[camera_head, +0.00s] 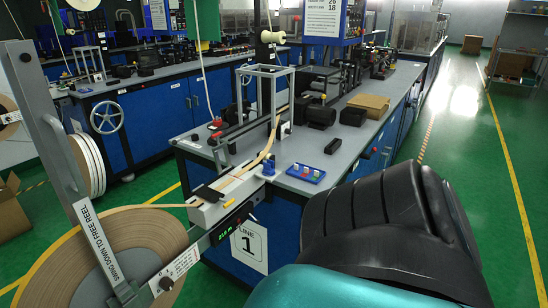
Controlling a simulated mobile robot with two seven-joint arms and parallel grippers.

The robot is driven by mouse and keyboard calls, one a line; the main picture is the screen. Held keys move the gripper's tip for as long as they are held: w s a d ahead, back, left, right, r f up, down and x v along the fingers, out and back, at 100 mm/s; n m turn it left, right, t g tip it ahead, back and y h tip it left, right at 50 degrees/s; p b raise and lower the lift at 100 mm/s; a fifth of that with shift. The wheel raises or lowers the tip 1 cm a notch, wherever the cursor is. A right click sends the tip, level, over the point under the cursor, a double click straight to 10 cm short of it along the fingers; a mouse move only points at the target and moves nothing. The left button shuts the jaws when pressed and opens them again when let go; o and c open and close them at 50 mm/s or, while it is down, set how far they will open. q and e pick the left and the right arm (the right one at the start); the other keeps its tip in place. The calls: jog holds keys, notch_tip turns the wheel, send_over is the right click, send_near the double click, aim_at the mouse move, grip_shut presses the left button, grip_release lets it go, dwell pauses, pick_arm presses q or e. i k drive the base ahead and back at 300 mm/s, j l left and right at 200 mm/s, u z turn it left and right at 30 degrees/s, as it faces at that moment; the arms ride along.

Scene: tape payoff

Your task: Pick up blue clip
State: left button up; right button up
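A small blue piece (268,167), which may be the blue clip, is at the front corner of the grey bench, beside the tape path; its exact shape is too small to tell. A blue tray (314,180) with a few small coloured pieces, including red and green ones, lies to its right on the bench top. A tan tape (262,158) runs from the large reel (146,232) over a white guide block (208,214) and along the bench. Neither gripper shows; a large teal and black arm part of mine fills the lower right.
A metal frame (265,71), black motor-like units (314,113) and a cardboard box (369,103) stand on the bench. The green aisle floor (470,150) at the right is clear.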

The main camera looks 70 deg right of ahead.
aim_at(268, 170)
jog(key=k+l, duration=0.1)
jog(key=l, duration=0.25)
jog(key=k+l, duration=0.15)
jog(key=l, duration=0.2)
jog(key=k+l, duration=0.1)
jog(key=l, duration=0.25)
jog(key=k+l, duration=0.1)
jog(key=l, duration=0.25)
jog(key=k+l+u, duration=0.1)
jog(key=l, duration=0.25)
